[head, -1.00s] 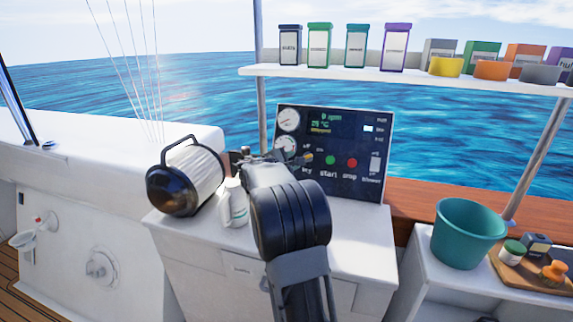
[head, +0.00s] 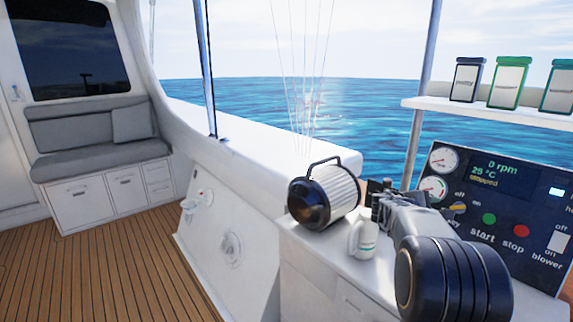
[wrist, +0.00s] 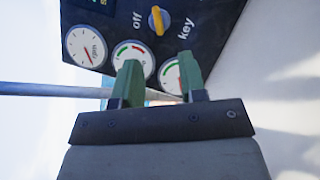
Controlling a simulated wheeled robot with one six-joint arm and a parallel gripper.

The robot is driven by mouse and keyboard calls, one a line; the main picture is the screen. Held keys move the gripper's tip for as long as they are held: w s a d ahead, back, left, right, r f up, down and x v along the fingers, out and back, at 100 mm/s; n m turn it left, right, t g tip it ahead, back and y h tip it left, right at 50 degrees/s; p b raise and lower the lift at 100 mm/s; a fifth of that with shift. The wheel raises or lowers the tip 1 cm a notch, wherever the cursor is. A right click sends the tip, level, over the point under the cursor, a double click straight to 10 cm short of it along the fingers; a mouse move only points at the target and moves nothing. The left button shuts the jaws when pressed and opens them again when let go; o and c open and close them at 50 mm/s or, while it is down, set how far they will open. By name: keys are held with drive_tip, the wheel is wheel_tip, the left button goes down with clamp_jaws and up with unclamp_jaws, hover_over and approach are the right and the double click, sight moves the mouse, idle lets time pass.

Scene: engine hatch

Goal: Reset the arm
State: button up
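My arm reaches in from the lower right of the head view, over the white counter (head: 300,240) in front of the dark engine panel (head: 520,225). My gripper (head: 380,193) is beside the panel's left edge and looks small and partly hidden there. In the wrist view my gripper (wrist: 158,78) shows two green fingers standing apart with nothing between them. Beyond the fingertips are the panel's round gauges (wrist: 87,46) and the yellow key switch (wrist: 158,20). I cannot tell how far the fingertips are from the panel.
A black-and-white cylinder with a handle (head: 325,195) and a small white bottle (head: 363,238) stand on the counter close to my gripper. A shelf (head: 480,108) with several jars is at upper right. Wooden deck (head: 130,265) lies open at left, before a grey-cushioned bench (head: 95,140).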

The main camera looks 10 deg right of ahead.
drive_tip(key=s+a+f+m+y+p, duration=0.1)
drive_tip(key=s+a+f+y, duration=0.1)
drive_tip(key=a, duration=0.1)
drive_tip(key=s+a+f+m+g+y+p, duration=0.1)
drive_tip(key=s+a+f+m+y, duration=0.1)
drive_tip(key=s+a+f, duration=0.1)
drive_tip(key=s+a+f+m+g+y+p, duration=0.1)
drive_tip(key=s+a+f+m+y, duration=0.1)
drive_tip(key=s+a, duration=0.1)
drive_tip(key=shift+s+a+f+y, duration=0.15)
drive_tip(key=shift+f+y, duration=0.1)
drive_tip(key=shift+y, duration=0.15)
drive_tip(key=s+a+r+m+t+y+p, duration=0.1)
drive_tip(key=s+a+r+y+p, duration=0.2)
drive_tip(key=a, duration=0.5)
drive_tip(key=s+a+r+m+t+y+p, duration=0.1)
drive_tip(key=s+a+r+y+p, duration=0.2)
drive_tip(key=s+a+r+p, duration=0.2)
drive_tip(key=s+a+r+m+y+p, duration=0.1)
drive_tip(key=s+a+r+p, duration=0.4)
drive_tip(key=a, duration=0.6)
drive_tip(key=shift+a+m+t+y, duration=0.15)
drive_tip(key=shift+m+t+y, duration=0.2)
drive_tip(key=shift+y, duration=0.55)
